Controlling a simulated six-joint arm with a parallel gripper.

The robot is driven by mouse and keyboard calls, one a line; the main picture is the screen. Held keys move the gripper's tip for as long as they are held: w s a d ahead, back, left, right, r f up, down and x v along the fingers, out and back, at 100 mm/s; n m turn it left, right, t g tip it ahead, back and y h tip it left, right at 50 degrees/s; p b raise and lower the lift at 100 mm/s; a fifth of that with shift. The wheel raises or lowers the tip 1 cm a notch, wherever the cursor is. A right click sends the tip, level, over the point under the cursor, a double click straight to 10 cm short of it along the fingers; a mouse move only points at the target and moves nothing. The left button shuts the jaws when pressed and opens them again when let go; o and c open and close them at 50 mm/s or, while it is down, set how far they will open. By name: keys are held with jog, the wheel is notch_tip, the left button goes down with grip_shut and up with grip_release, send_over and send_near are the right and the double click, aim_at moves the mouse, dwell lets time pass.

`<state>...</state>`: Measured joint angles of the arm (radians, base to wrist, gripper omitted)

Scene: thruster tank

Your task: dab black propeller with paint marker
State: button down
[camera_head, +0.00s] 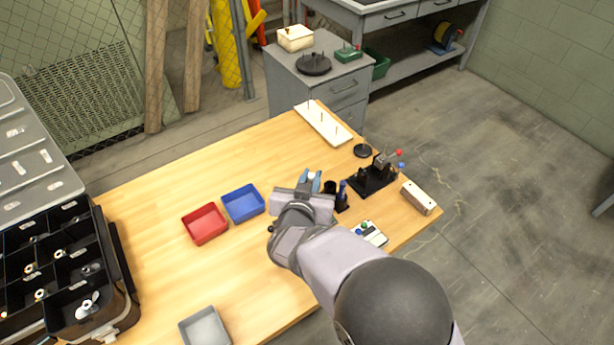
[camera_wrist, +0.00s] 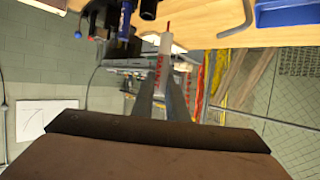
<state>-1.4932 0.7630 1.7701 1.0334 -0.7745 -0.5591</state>
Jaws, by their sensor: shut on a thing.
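My gripper (camera_head: 311,184) is shut on a white paint marker (camera_wrist: 164,64) with red lettering and a red tip. In the wrist view, the marker stands between the two grey fingers of my gripper (camera_wrist: 161,84), its tip pointing away from the palm. In the head view, only a small pale part of the marker (camera_head: 311,175) shows between the bluish fingertips, above the wooden table. I cannot pick out a black propeller for certain. Pale and metallic propellers (camera_head: 87,306) lie in the black compartment case at the left.
A red tray (camera_head: 205,224) and a blue tray (camera_head: 243,204) lie left of my gripper. A dark holder with a blue marker (camera_head: 342,193) stands close on its right. Farther right are a black fixture (camera_head: 371,181) and a pale block (camera_head: 419,198). The table's (camera_head: 160,192) left-middle is clear.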

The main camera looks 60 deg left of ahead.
jog(key=shift+f, duration=0.2)
jog(key=shift+f+b, duration=1.75)
jog(key=shift+b, duration=0.2)
jog(key=shift+f, duration=0.65)
dwell(1.7)
jog(key=shift+r+p, duration=2.4)
jog(key=shift+r, duration=0.15)
